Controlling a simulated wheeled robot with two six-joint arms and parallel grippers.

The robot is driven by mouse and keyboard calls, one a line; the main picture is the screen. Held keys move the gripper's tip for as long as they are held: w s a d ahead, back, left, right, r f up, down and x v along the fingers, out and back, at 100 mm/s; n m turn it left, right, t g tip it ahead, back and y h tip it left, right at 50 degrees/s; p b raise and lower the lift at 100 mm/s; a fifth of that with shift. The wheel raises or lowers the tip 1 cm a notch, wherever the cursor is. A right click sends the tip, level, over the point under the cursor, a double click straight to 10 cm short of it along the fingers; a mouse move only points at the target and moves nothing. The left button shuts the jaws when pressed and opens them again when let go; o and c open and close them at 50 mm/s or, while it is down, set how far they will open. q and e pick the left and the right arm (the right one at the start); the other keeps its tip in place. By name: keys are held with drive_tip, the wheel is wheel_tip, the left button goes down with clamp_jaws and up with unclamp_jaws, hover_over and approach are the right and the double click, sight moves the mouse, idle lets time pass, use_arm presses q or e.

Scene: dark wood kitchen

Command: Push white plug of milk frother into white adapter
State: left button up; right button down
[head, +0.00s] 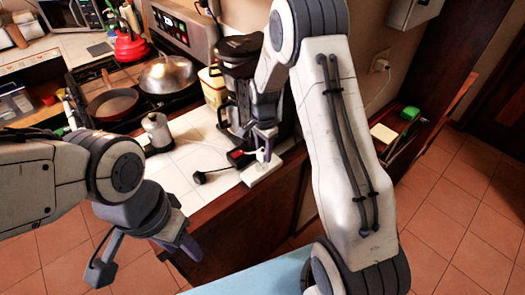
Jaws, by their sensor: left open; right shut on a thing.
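The white adapter (263,174) lies on the tiled counter near its right front corner. My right gripper (263,152) points down just above it, shut on a small white piece that looks like the plug (261,156). I cannot tell whether the plug touches the adapter or sits in it. A silver canister with a black base (156,131), possibly the milk frother, stands on the counter further left. My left gripper (143,262) is open and empty, in front of and below the counter edge.
A black coffee maker (238,80) stands right behind my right gripper. A black plug-like piece with a thin cable (200,178) lies on the counter to the left. A stove with a pan (111,103) is further back. The floor at right is clear.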

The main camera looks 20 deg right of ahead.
sight(263, 159)
drive_tip(key=shift+f+b, duration=0.75)
drive_tip(key=shift+f, duration=0.55)
drive_tip(key=shift+a+p, duration=0.1)
drive_tip(key=shift+p, duration=0.25)
idle(0.9)
drive_tip(key=shift+f+b, duration=0.45)
drive_tip(key=shift+f, duration=0.15)
idle(0.3)
drive_tip(key=shift+c, duration=1.8)
unclamp_jaws()
wheel_tip(263, 159, up, 11)
drive_tip(key=shift+f+b, duration=0.2)
drive_tip(key=shift+b, duration=0.65)
